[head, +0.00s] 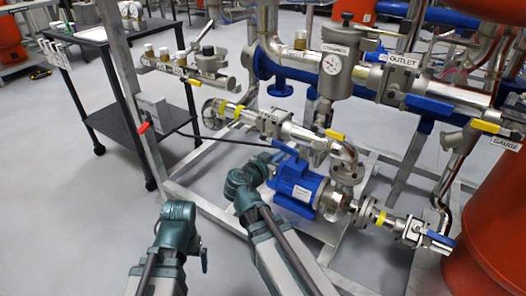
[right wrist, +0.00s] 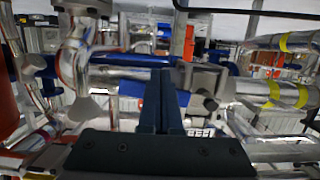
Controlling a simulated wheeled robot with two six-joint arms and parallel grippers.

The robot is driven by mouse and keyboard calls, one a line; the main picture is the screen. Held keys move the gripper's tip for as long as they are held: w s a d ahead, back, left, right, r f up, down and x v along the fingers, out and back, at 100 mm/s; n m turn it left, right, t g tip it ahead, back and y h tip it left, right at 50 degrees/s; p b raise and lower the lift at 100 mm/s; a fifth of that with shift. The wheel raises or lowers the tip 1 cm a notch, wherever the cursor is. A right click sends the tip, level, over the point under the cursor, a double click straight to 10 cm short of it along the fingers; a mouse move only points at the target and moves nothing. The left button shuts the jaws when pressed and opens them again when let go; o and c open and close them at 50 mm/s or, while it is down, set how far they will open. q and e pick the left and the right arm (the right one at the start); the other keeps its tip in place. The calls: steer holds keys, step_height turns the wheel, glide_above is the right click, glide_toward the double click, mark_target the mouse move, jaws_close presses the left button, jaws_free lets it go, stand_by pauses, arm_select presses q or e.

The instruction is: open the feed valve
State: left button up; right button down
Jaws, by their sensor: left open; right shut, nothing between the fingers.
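The feed valve (head: 288,132) sits on the steel pipe above the blue pump, right of the yellow-banded pipe section; its small tag is hard to read. Its blue lever (head: 284,148) slants down to the right, below the valve. In the right wrist view the valve body (right wrist: 207,82) is right of the fingers and blue lever (right wrist: 131,88) shows left of them. My right gripper (head: 281,157) is shut and empty, close to the lever; contact cannot be told. My left gripper (head: 204,262) is low at the left, away from the valve, open, with its fingers mostly hidden.
A blue pump (head: 298,183) stands just below the right gripper. Grey frame rails (head: 213,213) run beside both arms. A strainer (head: 340,70) and outlet valve with blue handle (head: 428,105) are above right. A dark cart (head: 105,120) stands left; floor at lower left is clear.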

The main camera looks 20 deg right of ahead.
steer(key=shift+s+a+f+b, duration=0.45)
steer(key=shift+s+a+b, duration=0.2)
steer(key=shift+s+a, duration=0.1)
stand_by(0.3)
